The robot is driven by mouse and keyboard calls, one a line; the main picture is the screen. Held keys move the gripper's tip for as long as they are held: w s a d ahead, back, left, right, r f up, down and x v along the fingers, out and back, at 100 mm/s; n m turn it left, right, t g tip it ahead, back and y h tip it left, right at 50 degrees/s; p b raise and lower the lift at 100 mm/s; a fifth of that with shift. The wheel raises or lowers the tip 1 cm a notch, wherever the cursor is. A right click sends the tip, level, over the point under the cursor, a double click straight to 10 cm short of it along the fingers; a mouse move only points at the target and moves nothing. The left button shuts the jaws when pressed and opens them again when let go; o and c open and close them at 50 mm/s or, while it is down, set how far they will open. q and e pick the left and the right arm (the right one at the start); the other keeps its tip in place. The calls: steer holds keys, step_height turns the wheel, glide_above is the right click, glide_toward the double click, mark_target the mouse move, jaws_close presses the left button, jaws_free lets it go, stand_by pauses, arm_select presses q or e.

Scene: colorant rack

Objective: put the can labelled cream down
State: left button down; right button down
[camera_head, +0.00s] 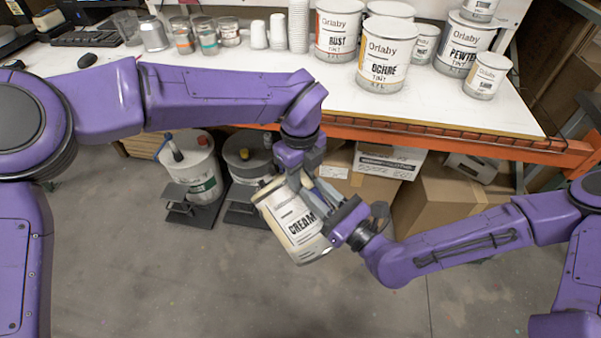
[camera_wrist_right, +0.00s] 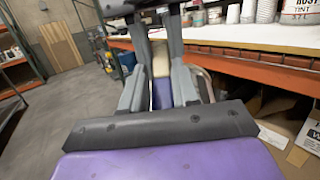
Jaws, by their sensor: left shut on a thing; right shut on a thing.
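The can labelled cream (camera_head: 290,222) is white with a tan band and hangs tilted in the air in front of the table's front edge, over the floor. My left gripper (camera_head: 295,178) reaches down from above and is shut at the can's upper end. My right gripper (camera_head: 326,200) comes in from the right and is shut on the can's upper right side. In the right wrist view my right gripper's fingers (camera_wrist_right: 160,85) stand around a pale piece, and most of the can is hidden there. The exact contact points are hard to see.
The white tabletop (camera_head: 475,115) has an orange front beam. On it stand the ochre can (camera_head: 386,55), rust can (camera_head: 337,30), pewter can (camera_head: 461,45) and a smaller can (camera_head: 487,76). Bare tabletop lies in front of them. Drums and cardboard boxes (camera_head: 440,200) sit below.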

steer(key=shift+s+a+r+g+y, duration=0.2)
steer(key=shift+s+a+g+y, duration=0.1)
steer(key=shift+a, duration=0.05)
steer(key=c, duration=0.8)
jaws_free()
steer(key=shift+o, duration=0.2)
steer(key=shift+d, duration=0.1)
steer(key=shift+w+f, duration=0.1)
